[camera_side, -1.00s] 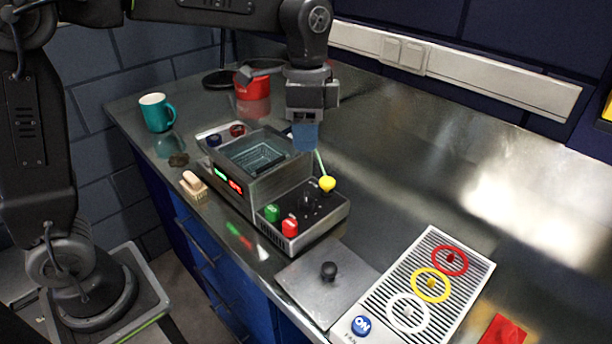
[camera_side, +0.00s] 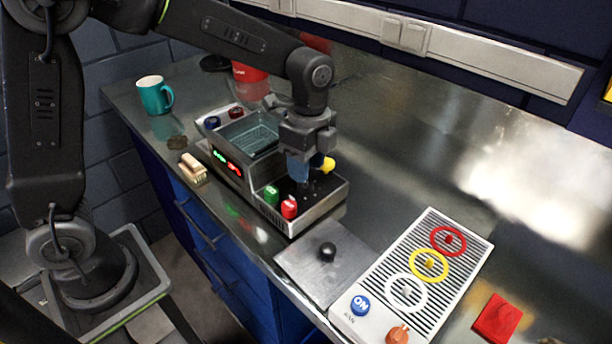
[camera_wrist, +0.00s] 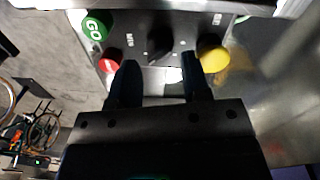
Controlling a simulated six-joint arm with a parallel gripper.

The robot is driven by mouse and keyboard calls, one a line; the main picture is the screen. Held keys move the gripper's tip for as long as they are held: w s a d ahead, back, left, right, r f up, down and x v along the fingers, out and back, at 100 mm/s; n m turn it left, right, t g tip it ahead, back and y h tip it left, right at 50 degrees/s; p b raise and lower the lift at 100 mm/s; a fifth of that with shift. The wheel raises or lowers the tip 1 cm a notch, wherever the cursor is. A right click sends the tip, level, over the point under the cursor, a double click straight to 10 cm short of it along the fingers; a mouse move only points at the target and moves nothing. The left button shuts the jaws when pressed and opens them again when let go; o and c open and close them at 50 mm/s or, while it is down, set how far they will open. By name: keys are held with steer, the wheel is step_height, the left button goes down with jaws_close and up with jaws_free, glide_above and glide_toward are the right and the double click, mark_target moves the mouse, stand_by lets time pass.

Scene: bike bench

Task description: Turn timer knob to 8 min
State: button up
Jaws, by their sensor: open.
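The timer knob (camera_wrist: 160,43) is small and black, on the dark panel of the bench machine (camera_side: 322,205), between a red button (camera_wrist: 110,60) and a yellow knob (camera_wrist: 214,58). In the wrist view a pale mark shows near it, and the panel's small lettering is too blurred to read. My gripper (camera_wrist: 159,68) is open, with its two dark fingers spread on either side of the knob's line. In the side view my gripper (camera_side: 300,178) is low over the panel and largely hides the knob. I cannot tell whether the fingers touch it.
A green GO button (camera_side: 271,194) stands beside the red one. The machine's lit display (camera_side: 227,163) and basket well lie behind. A plate with a black knob (camera_side: 327,252) and a white slatted panel (camera_side: 378,300) stand in front. A teal mug (camera_side: 153,95) is at back left.

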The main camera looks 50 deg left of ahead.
steer(key=shift+s+f, duration=0.15)
steer(key=shift+f, duration=1.55)
steer(key=c, duration=0.6)
steer(key=shift+n, duration=0.9)
steer(key=o, duration=0.6)
steer(key=shift+r, duration=0.1)
